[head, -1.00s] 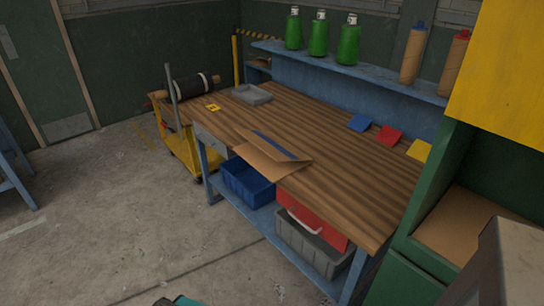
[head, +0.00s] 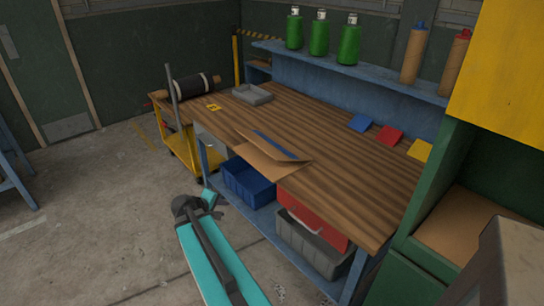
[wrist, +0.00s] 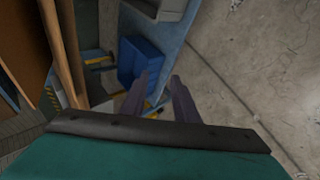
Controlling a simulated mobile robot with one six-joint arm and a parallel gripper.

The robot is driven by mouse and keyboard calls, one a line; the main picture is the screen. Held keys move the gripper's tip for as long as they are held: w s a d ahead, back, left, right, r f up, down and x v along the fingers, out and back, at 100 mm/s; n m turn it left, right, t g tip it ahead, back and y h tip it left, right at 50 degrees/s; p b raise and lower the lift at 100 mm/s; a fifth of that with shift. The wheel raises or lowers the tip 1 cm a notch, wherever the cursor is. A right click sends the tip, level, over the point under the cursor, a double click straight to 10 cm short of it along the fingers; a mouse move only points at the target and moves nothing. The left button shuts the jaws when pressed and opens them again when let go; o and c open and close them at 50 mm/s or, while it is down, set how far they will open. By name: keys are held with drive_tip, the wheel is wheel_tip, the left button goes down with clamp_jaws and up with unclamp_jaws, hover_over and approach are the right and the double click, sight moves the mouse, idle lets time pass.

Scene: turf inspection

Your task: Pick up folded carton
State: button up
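The folded carton (head: 268,160) is a flat brown cardboard piece with a dark blue strip, lying on the wooden workbench (head: 340,190) at its front edge and slightly overhanging it. My arm is in front of the bench in the head view, below and left of the carton and apart from it. My gripper (wrist: 160,80) shows in the wrist view with its two fingers apart and nothing between them. I cannot clearly make out the carton in the wrist view.
A blue bin (head: 248,182) and a grey bin (head: 311,245) sit on the bench's lower shelf. A grey tray (head: 252,94) and blue, red and yellow squares lie on the bench. A yellow cart (head: 183,150) stands at its left end.

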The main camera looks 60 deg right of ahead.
drive_tip(key=s+d+r+h, duration=0.2)
drive_tip(key=d+r+h, duration=0.1)
drive_tip(key=d+r, duration=0.75)
drive_tip(key=h, duration=0.2)
approach(267, 144)
drive_tip(key=v, duration=0.4)
drive_tip(key=shift+w+d+r+m, duration=0.15)
drive_tip(key=shift+m, duration=0.15)
drive_tip(key=shift+f+p+x, duration=0.2)
drive_tip(key=shift+p+x, duration=0.45)
drive_tip(key=shift+x, duration=3.65)
drive_tip(key=shift+p+x, duration=0.9)
drive_tip(key=shift+x, duration=1.7)
drive_tip(key=shift+f, duration=0.15)
